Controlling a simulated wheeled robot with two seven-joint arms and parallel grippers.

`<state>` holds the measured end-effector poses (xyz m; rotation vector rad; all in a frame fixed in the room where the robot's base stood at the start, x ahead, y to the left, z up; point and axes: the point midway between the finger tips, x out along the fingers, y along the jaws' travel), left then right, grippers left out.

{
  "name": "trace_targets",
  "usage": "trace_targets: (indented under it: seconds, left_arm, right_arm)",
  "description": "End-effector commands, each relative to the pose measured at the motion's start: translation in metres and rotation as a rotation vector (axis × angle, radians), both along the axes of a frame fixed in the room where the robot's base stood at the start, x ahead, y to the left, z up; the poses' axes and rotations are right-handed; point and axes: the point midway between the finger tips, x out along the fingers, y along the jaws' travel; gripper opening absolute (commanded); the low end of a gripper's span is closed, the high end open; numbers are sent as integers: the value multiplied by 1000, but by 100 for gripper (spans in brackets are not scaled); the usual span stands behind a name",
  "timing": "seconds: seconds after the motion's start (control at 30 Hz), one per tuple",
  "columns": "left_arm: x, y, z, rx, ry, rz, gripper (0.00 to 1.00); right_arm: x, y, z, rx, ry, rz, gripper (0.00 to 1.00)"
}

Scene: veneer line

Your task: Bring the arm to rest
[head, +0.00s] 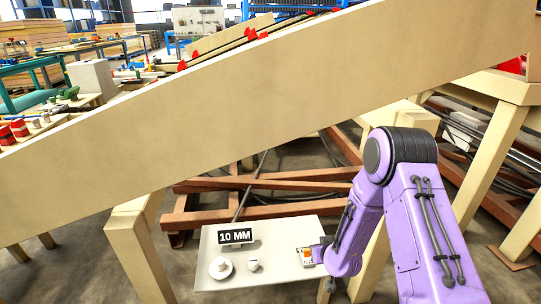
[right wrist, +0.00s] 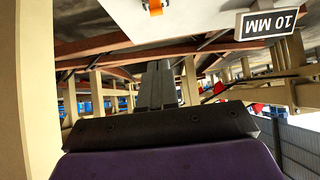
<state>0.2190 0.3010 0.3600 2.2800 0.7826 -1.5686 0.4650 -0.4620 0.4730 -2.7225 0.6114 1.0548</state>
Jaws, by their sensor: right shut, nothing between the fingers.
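My right arm (head: 385,200) is purple with a dark elbow joint and comes in from the lower right in the head view. It is bent, with its forearm angled down beside the right edge of a pale panel. In the right wrist view my right gripper (right wrist: 160,68) shows dark fingers pressed together with nothing between them. The fingers point away from the camera, apart from the panel. In the head view I cannot make out the fingers. My left gripper is not in view.
The pale panel (head: 215,278) carries a "10 MM" sign (head: 235,236), a white round knob (head: 220,267) and a small orange part (head: 307,254). A large beige sloping beam (head: 210,120) crosses above. Beige legs (head: 140,255) and brown rails (head: 290,186) stand around the arm.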

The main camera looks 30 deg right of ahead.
Motion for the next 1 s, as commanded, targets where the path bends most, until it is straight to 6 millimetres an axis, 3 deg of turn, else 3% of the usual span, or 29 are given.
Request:
trace_targets:
  seconds: [0.17,0.23,0.27,0.37,0.5,0.7,0.8,0.83,1.0]
  left_arm:
    - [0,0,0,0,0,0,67]
    - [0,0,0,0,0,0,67]
    - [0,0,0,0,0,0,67]
    - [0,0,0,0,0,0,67]
    - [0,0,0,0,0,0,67]
    - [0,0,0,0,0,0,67]
    - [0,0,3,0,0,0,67]
    - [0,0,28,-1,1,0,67]
    - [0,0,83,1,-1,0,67]
  right_arm:
    - [0,0,0,5,-3,-5,0]
    - [-3,-1,3,49,-51,-93,0]
    - [-9,11,2,94,-77,-152,0]
    - [-48,55,-26,158,-31,-236,0]
    - [-120,105,-65,180,107,-276,0]
    - [-214,150,-100,159,332,-219,0]
    - [-257,162,-113,146,447,-175,0]
    - [-250,161,-86,148,428,-178,0]
    - [-248,161,-30,149,424,-180,0]
